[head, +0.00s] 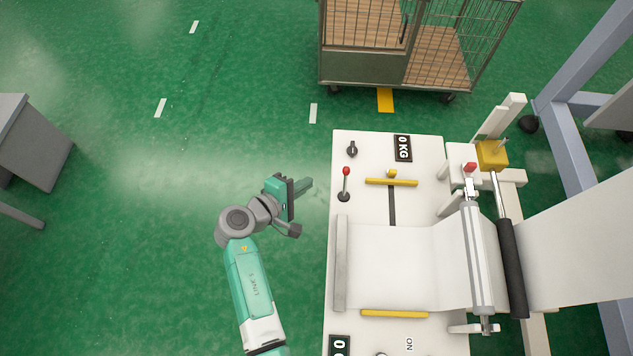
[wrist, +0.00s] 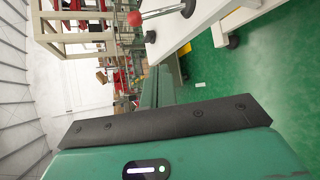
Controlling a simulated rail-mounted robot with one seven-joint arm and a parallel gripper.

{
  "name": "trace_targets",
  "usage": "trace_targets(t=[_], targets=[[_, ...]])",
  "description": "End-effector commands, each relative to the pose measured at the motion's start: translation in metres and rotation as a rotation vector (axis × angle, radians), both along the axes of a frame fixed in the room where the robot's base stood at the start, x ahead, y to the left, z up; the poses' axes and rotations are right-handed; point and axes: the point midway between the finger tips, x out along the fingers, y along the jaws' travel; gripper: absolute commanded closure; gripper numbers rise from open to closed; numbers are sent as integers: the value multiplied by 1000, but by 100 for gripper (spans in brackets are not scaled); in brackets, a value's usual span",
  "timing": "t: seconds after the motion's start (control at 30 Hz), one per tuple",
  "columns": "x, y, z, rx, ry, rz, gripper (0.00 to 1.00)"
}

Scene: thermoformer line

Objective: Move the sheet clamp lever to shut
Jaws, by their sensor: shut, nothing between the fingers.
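A lever with a red ball knob (head: 346,172) stands on a dark round base at the left edge of the white machine top. It also shows in the wrist view (wrist: 135,19), its metal rod running from the red ball to a dark base. No label marks it as the sheet clamp lever. My gripper (head: 306,185) is shut and empty, to the left of the lever and apart from it. In the wrist view my shut teal fingers (wrist: 158,87) point toward the machine's edge. Nothing hides the lever in the head view.
The white machine top (head: 365,300) carries a black knob (head: 352,150), yellow bars (head: 391,182) and a white sheet (head: 390,265). Another red-tipped part (head: 470,167) sits by the rollers. A wire cart (head: 365,65) stands behind.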

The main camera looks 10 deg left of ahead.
Motion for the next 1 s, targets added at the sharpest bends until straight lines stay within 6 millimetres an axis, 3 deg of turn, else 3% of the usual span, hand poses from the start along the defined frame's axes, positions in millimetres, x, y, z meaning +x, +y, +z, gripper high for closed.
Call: trace_targets(t=[0.4, 0.63, 1.0], targets=[[65, -52, -39, 5, -2, -4, 100], [41, -70, -21, 6, -1, -2, 100], [36, -74, -19, 5, -2, -1, 100]])
